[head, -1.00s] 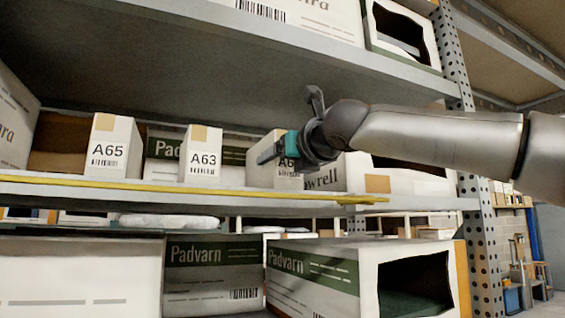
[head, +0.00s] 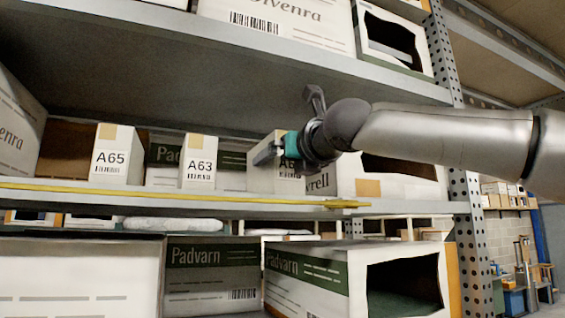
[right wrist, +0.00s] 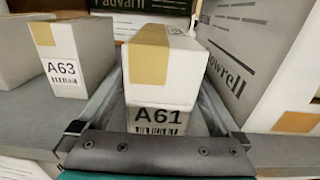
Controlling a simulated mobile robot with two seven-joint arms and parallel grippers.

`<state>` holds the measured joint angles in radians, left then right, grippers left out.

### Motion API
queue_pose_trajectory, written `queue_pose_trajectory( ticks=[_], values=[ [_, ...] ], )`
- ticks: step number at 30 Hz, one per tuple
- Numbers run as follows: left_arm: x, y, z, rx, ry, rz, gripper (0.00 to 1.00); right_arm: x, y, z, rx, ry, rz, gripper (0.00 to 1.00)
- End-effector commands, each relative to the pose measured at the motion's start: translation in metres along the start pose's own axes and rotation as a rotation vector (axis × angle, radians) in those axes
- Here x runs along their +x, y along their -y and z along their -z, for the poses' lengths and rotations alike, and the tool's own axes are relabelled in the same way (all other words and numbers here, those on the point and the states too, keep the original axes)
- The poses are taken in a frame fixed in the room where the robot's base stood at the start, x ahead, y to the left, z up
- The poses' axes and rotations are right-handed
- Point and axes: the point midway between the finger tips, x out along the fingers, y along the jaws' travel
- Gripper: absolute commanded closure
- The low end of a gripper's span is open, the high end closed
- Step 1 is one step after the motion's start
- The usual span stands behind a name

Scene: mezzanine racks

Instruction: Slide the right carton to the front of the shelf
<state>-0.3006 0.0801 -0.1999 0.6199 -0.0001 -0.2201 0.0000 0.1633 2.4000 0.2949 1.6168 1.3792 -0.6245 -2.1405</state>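The right carton, labelled A61 (right wrist: 165,70), is a white box with a tan tape strip, standing upright on the grey middle shelf (head: 400,207). In the head view the carton (head: 264,178) is partly covered by my right gripper (head: 268,150). In the right wrist view the gripper (right wrist: 163,95) has one finger along each side of the carton, closed against it; its lower front is shaded and the fingertips are partly hidden. The carton's front looks a little nearer than that of carton A63 (right wrist: 64,72). My left gripper is not in view.
Carton A65 (head: 115,158) stands farther left. A large Lowrell box (right wrist: 240,60) stands close on the right, and a green-white Padvarn box (head: 165,155) is behind. A yellow strip (head: 150,193) runs along the shelf edge. Another shelf is above and a perforated post (head: 465,240) at right.

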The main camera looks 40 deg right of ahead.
Motion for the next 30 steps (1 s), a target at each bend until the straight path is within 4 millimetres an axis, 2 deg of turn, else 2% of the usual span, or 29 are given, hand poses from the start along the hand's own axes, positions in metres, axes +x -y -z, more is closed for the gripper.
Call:
queue_pose_trajectory(
  ticks=[7,11,30],
  values=[
    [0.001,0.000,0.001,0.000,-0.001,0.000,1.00,-0.003,0.000,0.000,0.000,0.001,0.000,0.00],
    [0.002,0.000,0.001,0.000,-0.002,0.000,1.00,-0.014,0.000,-0.001,0.001,0.003,-0.001,0.00],
    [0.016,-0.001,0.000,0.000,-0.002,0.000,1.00,-0.125,0.000,0.000,0.001,0.003,-0.001,0.00]
  ],
)
